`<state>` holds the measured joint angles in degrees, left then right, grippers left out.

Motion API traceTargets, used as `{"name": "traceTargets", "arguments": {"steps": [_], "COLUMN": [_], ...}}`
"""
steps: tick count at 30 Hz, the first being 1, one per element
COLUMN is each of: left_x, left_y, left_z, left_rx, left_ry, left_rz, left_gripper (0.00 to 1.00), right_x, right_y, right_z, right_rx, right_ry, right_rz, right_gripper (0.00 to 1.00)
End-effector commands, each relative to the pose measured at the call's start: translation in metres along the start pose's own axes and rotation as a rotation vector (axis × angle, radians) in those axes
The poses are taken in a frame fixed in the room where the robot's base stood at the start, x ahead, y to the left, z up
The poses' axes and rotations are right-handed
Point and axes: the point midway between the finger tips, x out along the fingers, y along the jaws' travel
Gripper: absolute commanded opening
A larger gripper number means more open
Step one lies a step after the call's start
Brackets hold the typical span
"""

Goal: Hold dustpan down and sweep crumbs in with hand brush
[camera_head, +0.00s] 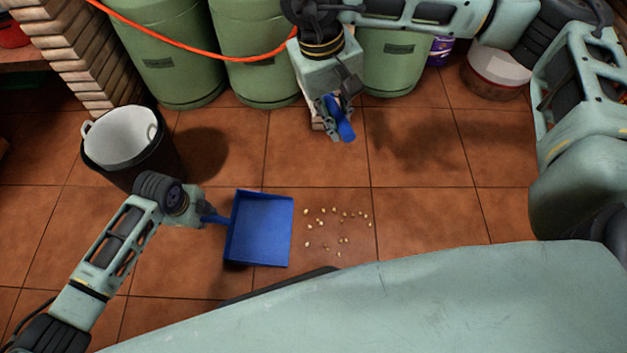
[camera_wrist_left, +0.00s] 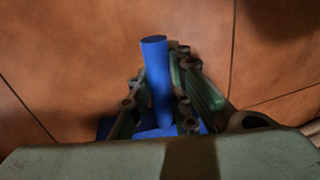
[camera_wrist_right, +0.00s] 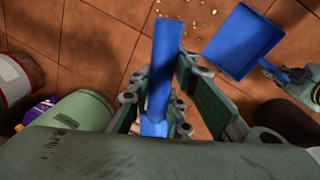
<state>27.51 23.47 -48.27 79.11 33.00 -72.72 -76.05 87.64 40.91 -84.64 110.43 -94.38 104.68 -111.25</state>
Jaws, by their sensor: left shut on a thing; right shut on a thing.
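The blue dustpan (camera_head: 259,229) lies on the tiled floor, its handle towards the left. My left gripper (camera_head: 207,217) is shut on the dustpan's handle, which stands between its fingers in the left wrist view (camera_wrist_left: 157,85). The crumbs (camera_head: 337,225) are scattered on the floor just right of the dustpan, apart from it. My right gripper (camera_head: 338,112) is shut on the blue handle of the hand brush (camera_wrist_right: 162,75), above the floor near the green cylinders. The brush's bristles are mostly hidden by the gripper. The dustpan also shows in the right wrist view (camera_wrist_right: 243,42).
Green gas cylinders (camera_head: 165,62) with an orange hose stand along the back. A black bin with a white liner (camera_head: 122,136) stands left of the dustpan. A red and white bucket (camera_head: 497,72) is at the back right. The floor around the crumbs is clear.

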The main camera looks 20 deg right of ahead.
Motion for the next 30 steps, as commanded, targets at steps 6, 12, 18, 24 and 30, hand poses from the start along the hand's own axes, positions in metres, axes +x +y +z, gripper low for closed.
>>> {"name": "traceTargets", "arguments": {"steps": [6, 12, 18, 24, 30], "left_x": [0.000, 0.000, 0.000, 0.000, 0.000], "left_y": [0.000, 0.000, 0.000, 0.000, 0.000], "left_z": [0.000, 0.000, 0.000, 0.000, 0.000], "left_rx": [0.000, 0.000, 0.000, 0.000, 0.000], "left_ry": [0.000, 0.000, 0.000, 0.000, 0.000], "left_rz": [0.000, 0.000, 0.000, 0.000, 0.000], "left_gripper": [0.00, 0.00, 0.00, 0.00, 0.00], "right_x": [0.000, 0.000, 0.034, 0.119, 0.202], "right_y": [0.000, 0.000, -0.002, -0.008, -0.012], "right_z": [0.000, 0.000, 0.007, 0.036, 0.085], "right_rx": [0.000, 0.002, 0.099, 0.376, 0.668], "right_ry": [0.001, 0.000, -0.019, -0.064, -0.108], "right_rz": [0.000, 0.000, -0.011, -0.030, -0.039], "right_gripper": [0.00, 0.00, 0.00, 0.00, 0.00]}}
